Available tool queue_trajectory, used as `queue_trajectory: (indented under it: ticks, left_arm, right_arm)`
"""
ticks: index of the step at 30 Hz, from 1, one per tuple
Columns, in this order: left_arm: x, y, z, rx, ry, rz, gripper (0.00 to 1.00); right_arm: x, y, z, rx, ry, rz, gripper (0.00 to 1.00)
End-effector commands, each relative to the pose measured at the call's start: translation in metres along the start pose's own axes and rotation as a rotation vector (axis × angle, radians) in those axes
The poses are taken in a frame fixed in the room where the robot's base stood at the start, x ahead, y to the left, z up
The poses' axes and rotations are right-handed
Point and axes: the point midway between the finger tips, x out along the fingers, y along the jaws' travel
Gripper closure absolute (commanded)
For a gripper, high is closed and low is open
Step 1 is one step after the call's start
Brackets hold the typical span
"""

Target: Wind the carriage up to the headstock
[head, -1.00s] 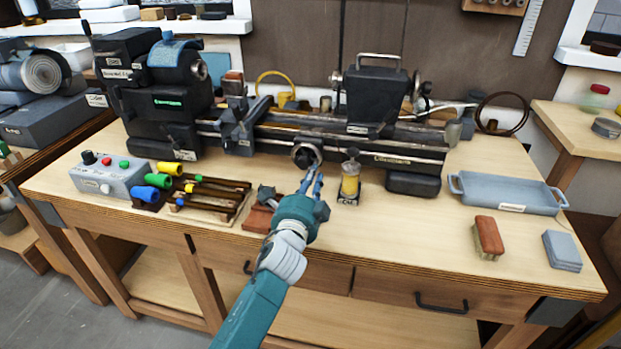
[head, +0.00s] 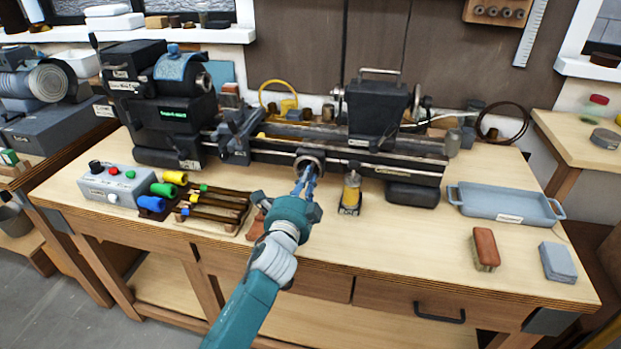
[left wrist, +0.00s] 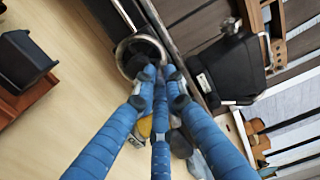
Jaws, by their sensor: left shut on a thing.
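The lathe's dark headstock (head: 160,95) stands at the left end of the bed. A dark grey carriage-like block (head: 236,138) sits on the bed just right of it; I cannot tell whether they touch. A round handwheel (head: 310,161) is on the front of the bed, right of that block. My left gripper (head: 304,178) is shut on the handwheel, its blue fingers at the rim. In the left wrist view, the fingers (left wrist: 158,72) meet at the wheel (left wrist: 138,50) and hide part of it. My right gripper is not in view.
A yellow oiler (head: 351,192) stands close right of my fingers. A rack of coloured-handled tools (head: 215,208) and a grey control box (head: 115,183) are left. A dark tailstock-like unit (head: 378,108) is on the bed.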

Motion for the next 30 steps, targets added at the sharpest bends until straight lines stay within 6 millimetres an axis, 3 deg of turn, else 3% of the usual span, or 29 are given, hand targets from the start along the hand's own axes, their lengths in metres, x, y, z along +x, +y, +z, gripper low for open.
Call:
queue_trajectory:
  ticks: [3,15,30]
  left_arm:
    - [0.0,-0.01,0.004,0.001,0.002,-0.009,1.0]
    - [-0.001,-0.014,0.021,0.002,0.0,-0.011,1.0]
    - [0.0,-0.008,0.039,0.002,-0.003,-0.01,1.0]
  right_arm:
    - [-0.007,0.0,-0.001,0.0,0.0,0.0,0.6]
    - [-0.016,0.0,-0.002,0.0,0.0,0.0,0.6]
    - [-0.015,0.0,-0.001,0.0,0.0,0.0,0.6]
